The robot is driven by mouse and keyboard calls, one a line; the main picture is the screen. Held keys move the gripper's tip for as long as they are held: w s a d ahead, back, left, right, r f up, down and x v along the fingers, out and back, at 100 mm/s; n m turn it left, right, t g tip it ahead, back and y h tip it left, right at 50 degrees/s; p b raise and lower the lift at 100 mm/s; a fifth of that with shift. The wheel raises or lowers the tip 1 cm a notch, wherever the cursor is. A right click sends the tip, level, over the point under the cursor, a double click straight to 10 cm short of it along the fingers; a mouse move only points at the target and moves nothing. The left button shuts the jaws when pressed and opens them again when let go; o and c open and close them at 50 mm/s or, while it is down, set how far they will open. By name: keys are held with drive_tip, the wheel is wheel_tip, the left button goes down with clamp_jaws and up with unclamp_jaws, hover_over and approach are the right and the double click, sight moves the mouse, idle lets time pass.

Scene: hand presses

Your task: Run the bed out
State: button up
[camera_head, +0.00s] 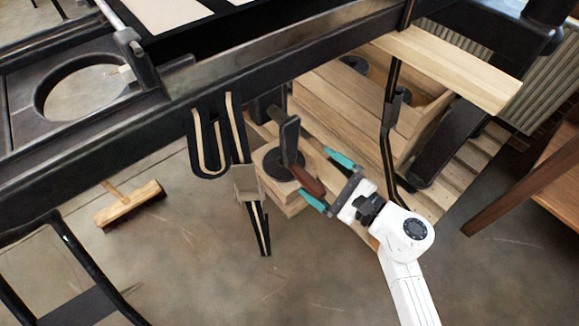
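The press bed (240,23) is at the top left, a black frame with pale sheets on it, above a long dark rail (270,60). Below the rail is a dark upright crank arm (289,138) with a reddish-brown wooden handle (309,181) at its lower end. My gripper (324,177) has two teal fingers spread apart. The handle's free end shows by the lower finger, within the gap as seen from here. I cannot tell whether they touch. Where the crank meets the press is partly hidden.
A wooden crate (350,110) and slatted platform stand behind my gripper. A dark curved bar (388,140) hangs close to its right. A dark looped strap (213,140) hangs left of the crank. The lower middle floor is clear.

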drive_tip(key=s+d+r+m+t+h+b, duration=0.1)
drive_tip(key=s+d+b, duration=0.3)
drive_tip(key=d, duration=0.7)
drive_tip(key=shift+s+m+t+h, duration=0.3)
drive_tip(key=shift+s+t+h, duration=0.2)
drive_tip(key=shift+s, duration=0.2)
drive_tip(key=shift+a, duration=0.15)
